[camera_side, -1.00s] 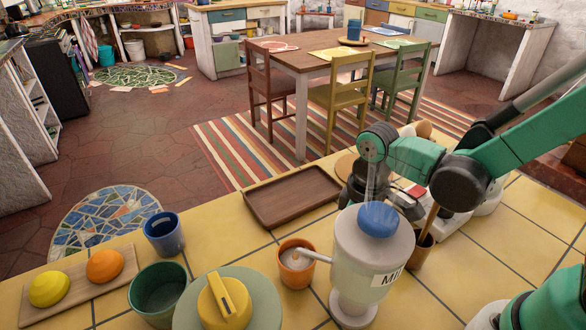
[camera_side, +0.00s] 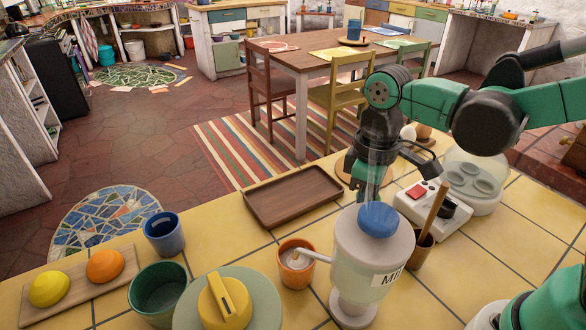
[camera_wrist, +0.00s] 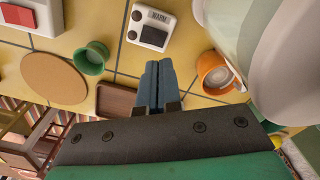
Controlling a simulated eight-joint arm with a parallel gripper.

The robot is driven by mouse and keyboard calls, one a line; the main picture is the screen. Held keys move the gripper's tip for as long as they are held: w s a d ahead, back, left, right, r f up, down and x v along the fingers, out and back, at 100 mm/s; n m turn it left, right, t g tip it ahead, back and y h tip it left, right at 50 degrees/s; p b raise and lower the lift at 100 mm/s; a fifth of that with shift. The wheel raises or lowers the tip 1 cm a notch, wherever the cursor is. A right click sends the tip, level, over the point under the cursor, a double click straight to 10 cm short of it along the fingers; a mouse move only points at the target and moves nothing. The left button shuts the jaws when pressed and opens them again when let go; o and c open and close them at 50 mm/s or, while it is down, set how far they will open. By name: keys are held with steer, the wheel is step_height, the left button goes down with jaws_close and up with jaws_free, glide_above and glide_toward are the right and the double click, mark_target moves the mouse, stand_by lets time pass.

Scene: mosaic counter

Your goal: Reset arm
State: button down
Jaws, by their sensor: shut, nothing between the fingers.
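My gripper (camera_wrist: 157,84) shows in the wrist view with its two blue-grey fingers together and nothing between them. In the side view my gripper (camera_side: 367,188) hangs above the yellow tiled counter, partly hidden behind the clear top of the blue-lidded dispenser (camera_side: 345,243). It touches no object that I can make out. The brown tray (camera_side: 292,196) lies to its left and the white appliance with a red switch (camera_side: 422,203) to its right.
An orange cup (camera_side: 296,262) with pale contents stands beside the dispenser. A brown cup (camera_side: 420,250) holds a wooden stick. A blue cup (camera_side: 164,235), green cup (camera_side: 158,292) and board (camera_side: 125,268) with yellow and orange domes are at left. A round wooden board (camera_wrist: 52,77) lies flat.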

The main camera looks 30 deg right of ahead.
steer(key=d+r+m+t, duration=0.3)
steer(key=d+m+t, duration=0.3)
steer(key=t, duration=0.1)
steer(key=shift+r, duration=0.35)
